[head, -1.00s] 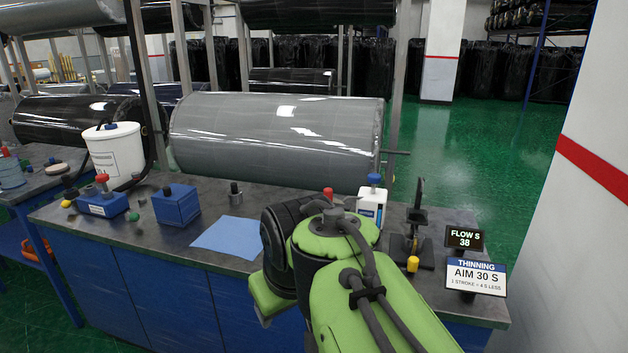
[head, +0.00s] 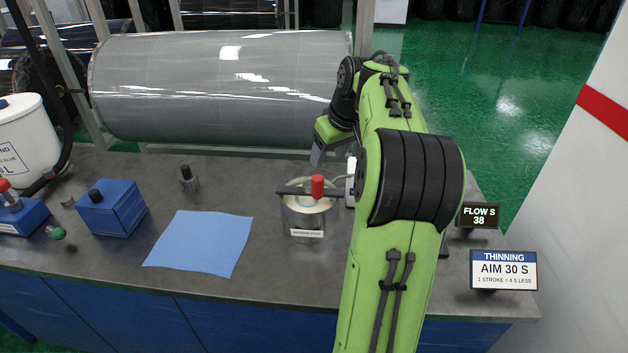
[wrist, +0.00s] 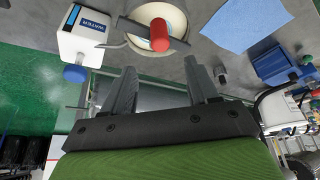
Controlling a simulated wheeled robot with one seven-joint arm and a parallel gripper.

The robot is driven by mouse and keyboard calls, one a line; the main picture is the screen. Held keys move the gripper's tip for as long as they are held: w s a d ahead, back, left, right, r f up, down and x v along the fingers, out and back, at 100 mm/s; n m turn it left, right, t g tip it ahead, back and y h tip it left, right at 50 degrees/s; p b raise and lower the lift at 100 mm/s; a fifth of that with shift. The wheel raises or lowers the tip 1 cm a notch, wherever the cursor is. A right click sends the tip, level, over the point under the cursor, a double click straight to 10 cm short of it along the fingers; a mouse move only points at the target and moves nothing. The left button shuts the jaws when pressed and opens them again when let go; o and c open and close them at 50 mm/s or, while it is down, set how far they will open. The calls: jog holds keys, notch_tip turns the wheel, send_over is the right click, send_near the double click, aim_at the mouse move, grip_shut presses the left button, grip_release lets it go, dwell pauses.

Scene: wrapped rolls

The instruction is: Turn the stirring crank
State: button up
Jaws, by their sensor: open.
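The stirring crank is a dark crossbar with an upright red knob (head: 318,186), set over a clear pot (head: 309,221) with pale contents on the bench. The red knob (wrist: 160,36) also shows at the top of the wrist view, above the pot's pale contents (wrist: 146,12). My gripper (head: 317,155) hangs behind and above the crank in the head view, partly hidden by my arm. In the wrist view my gripper (wrist: 160,82) has its two fingers spread, with nothing between them. The knob lies beyond the fingertips, apart from them.
A blue sheet (head: 203,242) lies left of the pot. A display (head: 479,215) reads FLOW S 38; a sign (head: 503,270) reads AIM 30 S. A large grey roll (head: 220,85) is behind the bench.

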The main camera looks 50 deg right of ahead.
aim_at(318, 178)
jog(key=b+x, duration=0.3)
jog(key=x, duration=1)
jog(key=shift+w+d+f, duration=0.1)
jog(key=shift+w+f, duration=0.05)
jog(key=shift+w, duration=0.1)
grip_shut()
